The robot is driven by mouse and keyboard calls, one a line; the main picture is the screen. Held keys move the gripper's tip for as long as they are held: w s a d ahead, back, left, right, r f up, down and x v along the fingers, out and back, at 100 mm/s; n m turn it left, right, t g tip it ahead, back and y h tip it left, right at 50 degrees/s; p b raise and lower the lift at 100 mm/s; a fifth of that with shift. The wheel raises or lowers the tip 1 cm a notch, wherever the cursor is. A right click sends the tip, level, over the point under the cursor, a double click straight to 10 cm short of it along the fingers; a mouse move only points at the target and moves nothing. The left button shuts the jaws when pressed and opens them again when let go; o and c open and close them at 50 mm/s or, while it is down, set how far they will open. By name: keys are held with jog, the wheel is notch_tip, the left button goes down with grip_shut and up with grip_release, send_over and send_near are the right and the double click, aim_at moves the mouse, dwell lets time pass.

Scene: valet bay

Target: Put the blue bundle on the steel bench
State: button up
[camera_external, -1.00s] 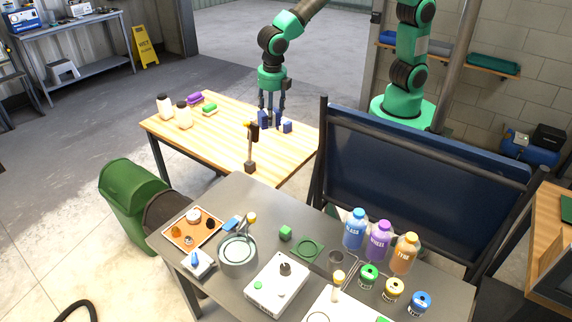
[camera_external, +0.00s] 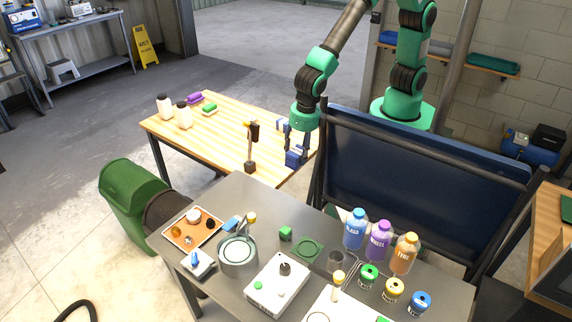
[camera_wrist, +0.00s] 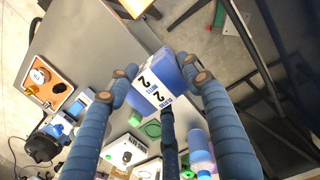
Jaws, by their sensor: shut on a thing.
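The blue bundle (camera_external: 294,159) is in my gripper (camera_external: 297,148), off the wooden table and near that table's right end in the picture. In the wrist view the blue bundle (camera_wrist: 153,84), with white labels marked 2, sits between the dark blue fingers of my gripper (camera_wrist: 160,90). The steel bench (camera_external: 262,205) is the grey one in the foreground, nearer the camera than my gripper. In the wrist view the steel bench (camera_wrist: 85,40) lies below and beyond the bundle. Fingers partly hide the bundle.
The wooden table (camera_external: 220,125) holds another blue item (camera_external: 282,124) and an upright post (camera_external: 251,150). The steel bench carries an orange tray (camera_external: 180,238), a round pot (camera_external: 237,256), a green cube (camera_external: 285,233) and bottles (camera_external: 355,229). A dark blue panel (camera_external: 430,175) stands at right.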

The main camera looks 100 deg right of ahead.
notch_tip(320, 180, down, 9)
jog(key=shift+w, duration=0.15)
dwell(0.4)
jog(key=w+a+b, duration=0.1)
jog(key=w+a, duration=0.1)
jog(key=w, duration=0.2)
jog(key=w+a+f, duration=0.1)
jog(key=w+a, duration=0.1)
jog(key=w, duration=0.2)
jog(key=w+a+b, duration=0.1)
jog(key=w+a, duration=0.1)
jog(key=w, duration=0.3)
jog(key=shift+a+f+b, duration=0.25)
jog(key=shift+f+b, duration=0.05)
jog(key=shift+w+a, duration=0.3)
jog(key=shift+w, duration=0.3)
jog(key=shift+c, duration=0.2)
